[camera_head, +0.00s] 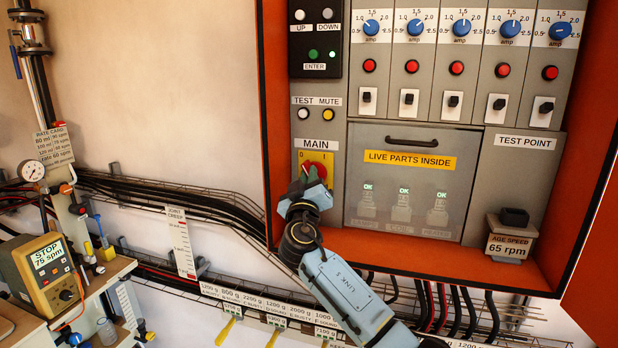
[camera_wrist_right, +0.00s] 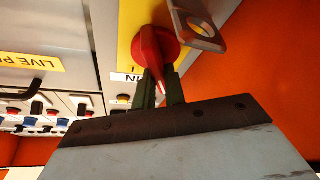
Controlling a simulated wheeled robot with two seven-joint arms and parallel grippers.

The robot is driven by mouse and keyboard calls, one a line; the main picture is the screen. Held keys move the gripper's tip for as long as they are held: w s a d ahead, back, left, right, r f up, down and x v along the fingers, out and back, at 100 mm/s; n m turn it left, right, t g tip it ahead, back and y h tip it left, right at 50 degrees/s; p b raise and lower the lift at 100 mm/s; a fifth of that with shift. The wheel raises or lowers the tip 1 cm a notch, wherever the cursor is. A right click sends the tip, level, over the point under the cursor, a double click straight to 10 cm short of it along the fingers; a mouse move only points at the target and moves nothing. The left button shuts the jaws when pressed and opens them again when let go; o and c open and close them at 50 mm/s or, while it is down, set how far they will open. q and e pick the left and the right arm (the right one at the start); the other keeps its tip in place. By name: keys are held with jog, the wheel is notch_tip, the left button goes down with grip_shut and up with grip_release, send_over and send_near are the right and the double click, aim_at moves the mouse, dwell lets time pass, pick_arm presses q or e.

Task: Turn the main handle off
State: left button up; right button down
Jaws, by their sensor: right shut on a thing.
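The main handle is a red rotary knob (camera_head: 321,160) on a yellow plate (camera_head: 303,156) marked 0 and 1, under the MAIN label at the cabinet's left side. My right gripper (camera_head: 311,175) reaches up to it from below and hides much of it. In the right wrist view the red handle (camera_wrist_right: 152,46) sits between the dark green fingers of my right gripper (camera_wrist_right: 160,83), which is shut on it. My left gripper is not in view.
A LIVE PARTS INSIDE cover (camera_head: 408,200) is to the right. Red buttons and blue dials fill the panel above. The orange cabinet rim (camera_head: 268,120) stands out at the left.

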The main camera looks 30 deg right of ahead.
jog(key=shift+w+a+f+n+g+y+p, duration=0.15)
jog(key=shift+n+y+p, duration=0.7)
jog(key=shift+n+p, duration=1.05)
jog(key=shift+s+d+f+n+g+y+p, duration=0.1)
jog(key=shift+n+g+y+p, duration=0.15)
jog(key=shift+n+y+p, duration=1.65)
jog(key=shift+w+a+f+n+g+h+p, duration=0.15)
jog(key=shift+n+p, duration=0.75)
jog(key=shift+n, duration=2.1)
jog(key=shift+s+d, duration=0.1)
jog(key=shift+d, duration=0.05)
jog(key=c, duration=1.5)
grip_release()
jog(key=shift+r, duration=0.15)
jog(key=shift+o, duration=0.2)
jog(key=shift+s, duration=0.1)
jog(key=b+v, duration=0.2)
jog(key=v, duration=1.1)
jog(key=shift+s, duration=0.1)
